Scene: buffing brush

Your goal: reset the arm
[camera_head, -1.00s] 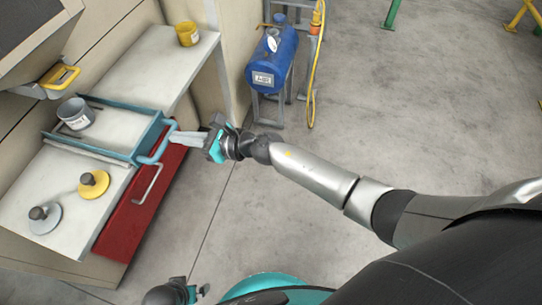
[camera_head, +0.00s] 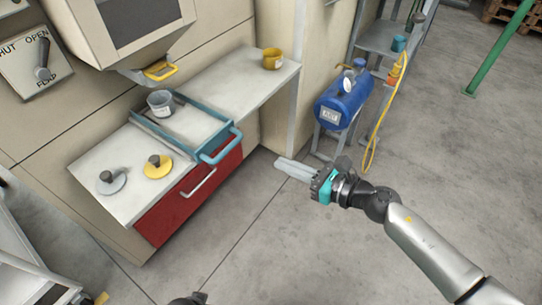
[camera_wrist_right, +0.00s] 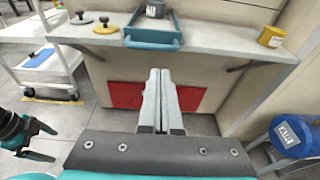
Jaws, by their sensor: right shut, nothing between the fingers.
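My right gripper (camera_head: 280,164) is shut and empty, held in the air to the right of the bench. In the right wrist view its two fingers (camera_wrist_right: 158,75) lie together, pointing at the bench front. A blue tray (camera_head: 209,133) with a handle sits on the bench top, with a grey cup (camera_head: 161,103) in it. The handle is apart from the gripper. A small dark part at the bottom edge of the head view may be my left arm; its gripper fingers are not visible there.
A yellow brush disc (camera_head: 158,166) and a grey one (camera_head: 111,182) lie on the bench (camera_head: 100,155) above a red drawer (camera_head: 190,205). A yellow cup (camera_head: 272,58) stands farther back. A blue air tank (camera_head: 343,105) with a yellow hose stands to the right. The floor nearby is clear.

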